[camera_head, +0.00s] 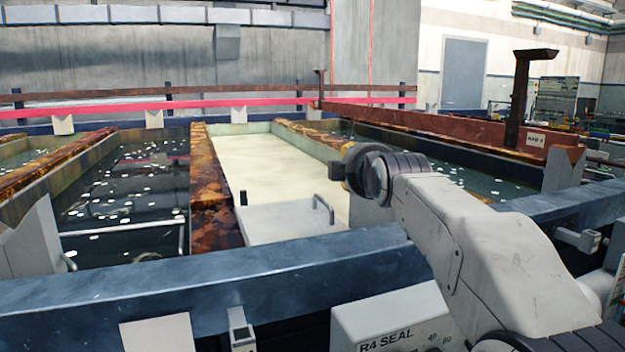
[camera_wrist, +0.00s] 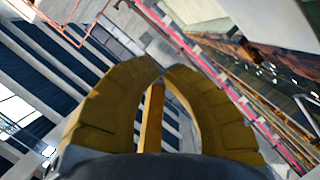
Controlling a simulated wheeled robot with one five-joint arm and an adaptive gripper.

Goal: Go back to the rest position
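My gripper (camera_wrist: 162,72) shows in the wrist view as two thick yellow fingers that curve inward, their tips together or almost so. Nothing is seen held at the tips. A thin orange-yellow bar shows in the gap between the fingers. In the head view my gripper (camera_head: 347,172) is at the end of my grey arm, over the tank edge right of the pale tank. The fingers are small and partly hidden behind the dark wrist there.
A pale-filled tank (camera_head: 275,165) with a light panel (camera_head: 280,222) and handle lies ahead. Dark liquid tanks (camera_head: 125,190) flank it. A blue-grey rail (camera_head: 200,285) crosses in front. A rusty post (camera_head: 518,100) stands at right. A box marked "R4 SEAL" (camera_head: 390,320) is close below.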

